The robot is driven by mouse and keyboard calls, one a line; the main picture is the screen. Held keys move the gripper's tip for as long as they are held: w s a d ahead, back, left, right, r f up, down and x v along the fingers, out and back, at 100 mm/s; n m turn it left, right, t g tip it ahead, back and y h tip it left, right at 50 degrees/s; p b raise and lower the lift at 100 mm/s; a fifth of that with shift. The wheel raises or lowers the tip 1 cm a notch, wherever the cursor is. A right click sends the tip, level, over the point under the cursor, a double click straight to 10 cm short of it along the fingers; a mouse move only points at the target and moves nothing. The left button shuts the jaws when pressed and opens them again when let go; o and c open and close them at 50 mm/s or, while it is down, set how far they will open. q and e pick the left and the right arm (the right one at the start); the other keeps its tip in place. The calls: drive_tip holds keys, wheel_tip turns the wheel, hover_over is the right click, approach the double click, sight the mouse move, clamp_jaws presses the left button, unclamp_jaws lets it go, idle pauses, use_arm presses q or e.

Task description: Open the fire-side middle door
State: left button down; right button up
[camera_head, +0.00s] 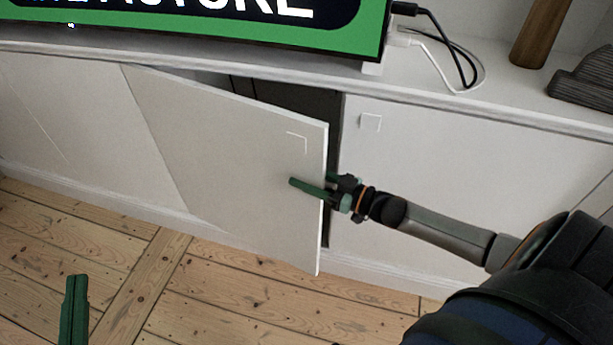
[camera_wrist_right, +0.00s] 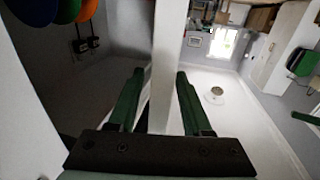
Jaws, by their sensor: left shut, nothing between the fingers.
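The white middle cabinet door (camera_head: 235,150) stands partly open, its free right edge swung out from the cabinet front and its left side still by the front. A dark gap shows behind it. My right gripper (camera_head: 312,184) straddles that free edge, one green finger in front of the door and the other behind. In the right wrist view the door edge (camera_wrist_right: 168,75) runs between the two spread fingers, with a gap beside the left finger; the right finger is close to the door. My left gripper (camera_head: 74,300) is at the lower left, shut and empty, over the floor.
A closed white door (camera_head: 450,165) is right of the opening. A screen (camera_head: 200,22), cables (camera_head: 445,55) and a wooden post (camera_head: 540,35) are on the cabinet top. The floorboards (camera_head: 215,300) in front are clear. Inside the cabinet, several coloured round objects (camera_wrist_right: 68,10) show.

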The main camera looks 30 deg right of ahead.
clamp_jaws()
idle(1.2)
